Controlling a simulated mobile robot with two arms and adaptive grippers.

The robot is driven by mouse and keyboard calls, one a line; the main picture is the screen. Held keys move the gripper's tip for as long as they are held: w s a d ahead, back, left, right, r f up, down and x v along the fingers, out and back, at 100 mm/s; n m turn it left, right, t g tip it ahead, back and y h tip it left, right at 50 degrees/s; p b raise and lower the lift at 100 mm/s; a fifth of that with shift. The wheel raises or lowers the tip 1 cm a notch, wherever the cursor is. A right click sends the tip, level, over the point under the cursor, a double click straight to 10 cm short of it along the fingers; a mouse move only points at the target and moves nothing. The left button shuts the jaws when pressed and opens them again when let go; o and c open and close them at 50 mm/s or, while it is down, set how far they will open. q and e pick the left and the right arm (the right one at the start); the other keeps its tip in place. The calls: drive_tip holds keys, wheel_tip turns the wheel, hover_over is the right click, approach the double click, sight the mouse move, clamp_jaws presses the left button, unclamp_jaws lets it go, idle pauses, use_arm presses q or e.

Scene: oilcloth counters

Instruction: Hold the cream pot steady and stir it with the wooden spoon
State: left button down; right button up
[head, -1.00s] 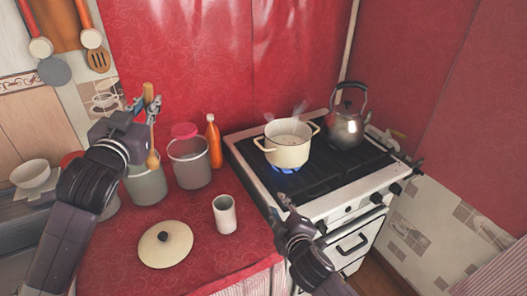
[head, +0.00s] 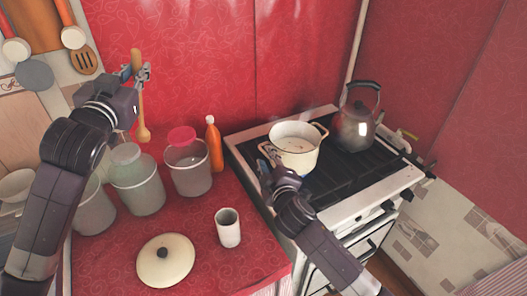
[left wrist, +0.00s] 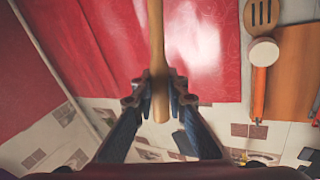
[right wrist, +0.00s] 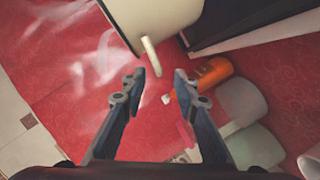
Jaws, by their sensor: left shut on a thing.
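The cream pot (head: 294,155) stands upright on the stove with steam above it. Its contents look pale with a few small reddish bits. My left gripper (head: 137,74) is shut on the wooden spoon (head: 141,118), held upright above the jars, bowl down, well left of the pot. The spoon's handle shows between the fingers in the left wrist view (left wrist: 157,40). My right gripper (head: 267,163) is open at the pot's left side. In the right wrist view, the pot's handle (right wrist: 151,55) appears between the open fingertips (right wrist: 157,76); I cannot tell whether they touch it.
A kettle (head: 355,128) stands right of the pot on the stove (head: 400,180). Several jars, an orange bottle (head: 214,145), a pale cup (head: 228,230) and a cream lid (head: 150,272) are on the red counter (head: 110,265). Utensils hang at the upper left.

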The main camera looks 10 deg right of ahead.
sight(264, 153)
drive_tip(key=x, duration=0.3)
drive_tip(key=shift+w, duration=0.25)
drive_tip(key=shift+w+a+f, duration=0.1)
drive_tip(key=shift+w+f, duration=0.05)
drive_tip(key=shift+w, duration=0.2)
drive_tip(key=shift+c, duration=0.5)
clamp_jaws()
